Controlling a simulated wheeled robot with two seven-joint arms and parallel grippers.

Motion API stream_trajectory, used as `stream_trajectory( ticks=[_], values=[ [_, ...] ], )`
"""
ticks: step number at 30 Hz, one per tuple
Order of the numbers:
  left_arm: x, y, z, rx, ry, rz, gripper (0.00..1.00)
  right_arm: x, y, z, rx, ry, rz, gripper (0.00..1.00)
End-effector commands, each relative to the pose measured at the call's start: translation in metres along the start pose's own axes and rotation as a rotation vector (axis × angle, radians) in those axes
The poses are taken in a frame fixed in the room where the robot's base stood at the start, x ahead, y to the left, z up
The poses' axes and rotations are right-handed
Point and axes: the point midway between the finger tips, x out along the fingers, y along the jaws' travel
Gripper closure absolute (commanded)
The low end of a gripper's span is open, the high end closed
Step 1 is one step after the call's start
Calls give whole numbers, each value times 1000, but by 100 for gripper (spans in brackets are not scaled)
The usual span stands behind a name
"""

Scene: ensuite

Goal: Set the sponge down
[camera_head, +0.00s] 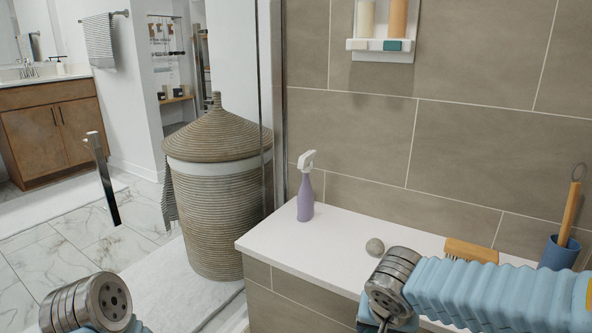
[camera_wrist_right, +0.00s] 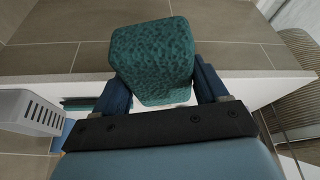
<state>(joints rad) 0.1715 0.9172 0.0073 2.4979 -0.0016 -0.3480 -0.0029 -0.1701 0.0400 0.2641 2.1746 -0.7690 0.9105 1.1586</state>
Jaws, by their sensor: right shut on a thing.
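A teal, speckled sponge (camera_wrist_right: 152,60) sits between the two dark blue fingers of my right gripper (camera_wrist_right: 158,85) in the right wrist view. The gripper is shut on it. In the head view, my right wrist is in front of the white-topped ledge (camera_head: 318,235), at lower right; the fingers and sponge are hidden or too unclear there. I cannot tell whether the sponge touches anything beyond the fingers. My left wrist shows at the bottom left of the head view, but its gripper fingers are out of frame.
A wicker basket (camera_head: 215,210) stands left; a wall shelf (camera_head: 380,56) hangs above.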

Motion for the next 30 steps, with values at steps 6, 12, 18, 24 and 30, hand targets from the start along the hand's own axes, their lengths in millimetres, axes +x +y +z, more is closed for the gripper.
stream_trajectory(
  ticks=[6, 12, 18, 24, 30],
  values=[
    [0, 0, 0, 0, 0, 0, 2, 67, -62, 12, -176, -10, -69, 61],
    [-2, 1, 0, 0, 0, 0, 2, 100, -94, 27, -273, -3, -112, 61],
    [-36, 15, 1, 4, -2, 2, 2, 104, -58, 6, -270, -4, -110, 61],
    [-75, 34, 3, 11, -6, 6, 2, 108, 7, 2, -278, -7, -114, 61],
    [-82, 38, 4, 13, -8, 7, 2, 113, 30, 11, -287, -3, -119, 61]
  ],
)
